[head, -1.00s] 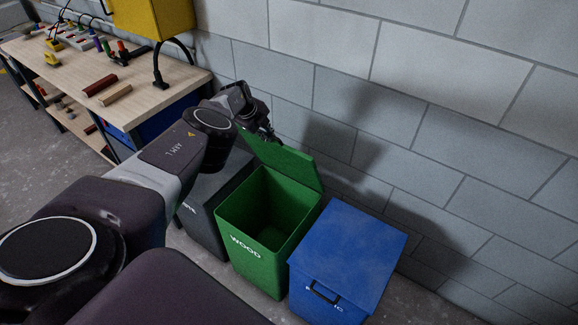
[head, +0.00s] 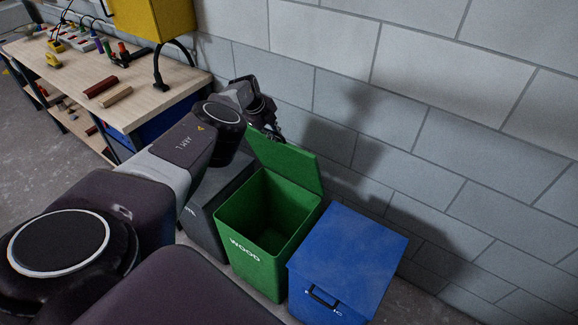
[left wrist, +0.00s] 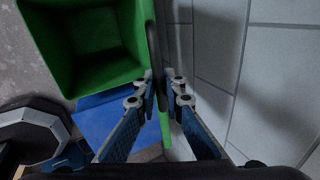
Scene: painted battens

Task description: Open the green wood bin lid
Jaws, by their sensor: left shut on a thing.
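The green wood bin (head: 252,252) stands on the floor by the wall, with "WOOD" on its front. Its lid (head: 290,165) is raised, tilted up at the back near the wall, and the bin's inside looks empty. My left gripper (head: 276,135) is at the lid's upper left edge. In the left wrist view the gripper (left wrist: 163,80) has a finger on each side of the lid (left wrist: 163,118), seen edge-on, and is shut on it. The open bin (left wrist: 95,40) shows to the left there. My right gripper is not in view.
A blue bin (head: 345,260) with a closed lid and handle stands right of the green one. A dark grey bin (head: 205,215) stands left, partly behind my arm. A workbench (head: 150,95) with tools is at the upper left. The block wall (head: 430,130) is close behind.

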